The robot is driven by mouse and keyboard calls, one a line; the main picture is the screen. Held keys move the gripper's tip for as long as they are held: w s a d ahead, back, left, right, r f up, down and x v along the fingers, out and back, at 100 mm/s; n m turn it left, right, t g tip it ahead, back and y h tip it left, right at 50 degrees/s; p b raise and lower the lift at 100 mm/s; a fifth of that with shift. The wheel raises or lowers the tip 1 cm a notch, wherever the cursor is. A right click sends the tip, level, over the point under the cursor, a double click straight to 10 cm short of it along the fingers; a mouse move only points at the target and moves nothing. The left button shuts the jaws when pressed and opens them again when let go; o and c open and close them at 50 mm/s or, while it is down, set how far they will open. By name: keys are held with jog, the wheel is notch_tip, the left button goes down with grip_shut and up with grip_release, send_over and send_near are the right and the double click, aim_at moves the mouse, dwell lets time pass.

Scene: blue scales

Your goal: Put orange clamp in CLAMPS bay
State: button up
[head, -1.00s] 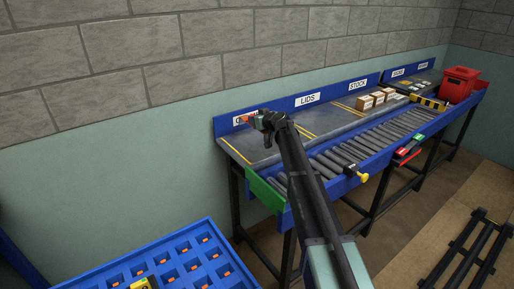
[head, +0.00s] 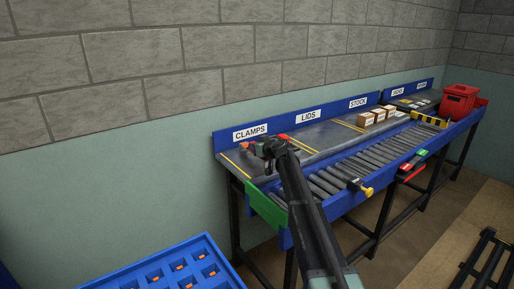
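The orange clamp (head: 245,146) shows as a small orange-red piece at the tip of my gripper (head: 257,149), just below the CLAMPS label (head: 250,131). It keeps the same place against my gripper as before, so my gripper appears shut on it. The CLAMPS bay (head: 232,160) is the left end of the grey bench top, marked off by yellow lines. The clamp is over or on this bay; I cannot tell whether it touches the surface. The fingers are small, and my arm hides part of the bench behind them.
The LIDS bay (head: 320,134) lies to the right, with a small orange-red piece (head: 284,137) near its left side. Cartons (head: 372,117) stand under STOCK. A roller conveyor (head: 345,160) runs along the front. A red bin (head: 459,101) stands far right; a blue tray (head: 150,272) is lower left.

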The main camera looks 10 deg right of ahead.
jog(key=shift+s+f, duration=0.1)
jog(key=o, duration=1)
jog(key=p+v, duration=0.1)
jog(key=v, duration=0.3)
jog(key=p+v, duration=0.2)
jog(key=v, duration=0.2)
jog(key=r+p+v, duration=0.1)
jog(key=v, duration=0.3)
jog(key=shift+p, duration=0.3)
